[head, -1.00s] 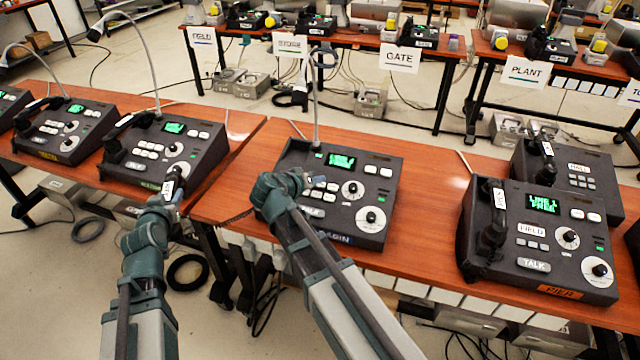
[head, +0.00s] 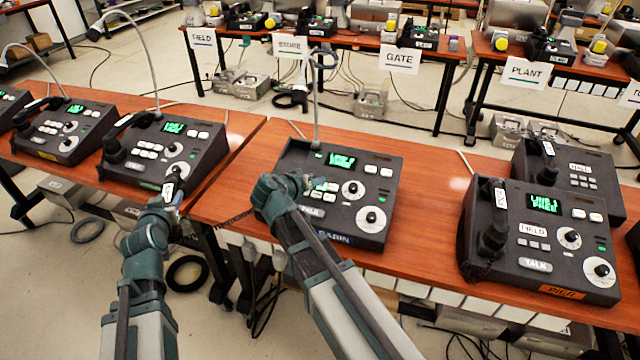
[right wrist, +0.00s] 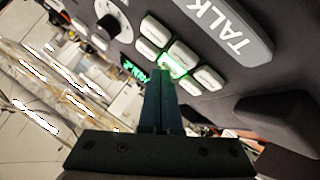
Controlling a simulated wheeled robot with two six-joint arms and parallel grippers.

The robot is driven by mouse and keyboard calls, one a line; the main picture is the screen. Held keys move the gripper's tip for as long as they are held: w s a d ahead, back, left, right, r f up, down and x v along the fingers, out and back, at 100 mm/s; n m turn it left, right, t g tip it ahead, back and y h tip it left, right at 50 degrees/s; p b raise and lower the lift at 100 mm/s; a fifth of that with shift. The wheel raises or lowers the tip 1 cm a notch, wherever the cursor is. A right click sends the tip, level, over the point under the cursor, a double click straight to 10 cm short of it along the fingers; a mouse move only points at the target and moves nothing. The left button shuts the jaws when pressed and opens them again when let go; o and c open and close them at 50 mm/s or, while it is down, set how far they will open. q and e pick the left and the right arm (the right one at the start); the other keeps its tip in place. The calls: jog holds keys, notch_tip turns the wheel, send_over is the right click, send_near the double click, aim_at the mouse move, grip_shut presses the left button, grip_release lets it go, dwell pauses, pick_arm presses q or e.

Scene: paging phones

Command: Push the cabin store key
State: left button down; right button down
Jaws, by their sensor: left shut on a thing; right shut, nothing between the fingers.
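The cabin phone (head: 384,169) is a dark desk unit with a blue CABIN label, a green-lit display, pale keys and two white knobs. My right gripper (head: 318,184) is shut and empty over its keys, left of the knobs. In the right wrist view, the shut fingertips (right wrist: 163,73) are at a green-lit key (right wrist: 172,66) among several pale keys; whether they touch it is unclear. Key labels are unreadable, so I cannot tell which is the store key. My left gripper (head: 172,196) is shut on a dark handset (head: 177,177) with a white label, held left of the cabin phone.
The pier phone (head: 540,245) stands on the same table to the right, with bare tabletop (head: 430,205) between. Another phone (head: 165,150) stands on the left table. A thin gooseneck (head: 316,105) rises behind the cabin phone.

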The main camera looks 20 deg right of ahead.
pick_arm(q)
jog(key=shift+r+p, duration=0.3)
jog(key=shift+r, duration=0.15)
pick_arm(e)
jog(key=shift+s+a+r, duration=0.1)
jog(key=shift+r, duration=0.3)
